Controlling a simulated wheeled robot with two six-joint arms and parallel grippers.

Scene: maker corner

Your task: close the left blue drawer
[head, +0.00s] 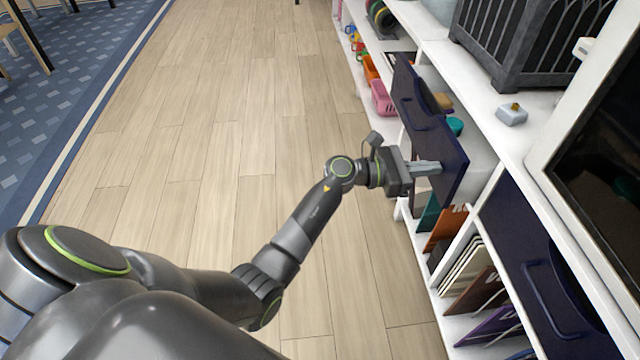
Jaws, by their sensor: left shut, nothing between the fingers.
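The left blue drawer (408,95) stands pulled out from the white shelf unit, its dark blue front facing the floor side. A teal item (455,126) and a tan item (443,102) show behind the front, inside it. My left gripper (432,168) is shut and empty. Its fingers point right, at the near end of the drawer front, beside the handle. I cannot tell whether the fingertips touch the front. My right gripper is not in view.
A second blue drawer (545,275) nearer to me sits flush in the unit. Thin boards (462,268) stand in the slots below. A dark crate (520,40) and a small grey box (511,115) are on the top. The wood floor (230,130) at left is clear.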

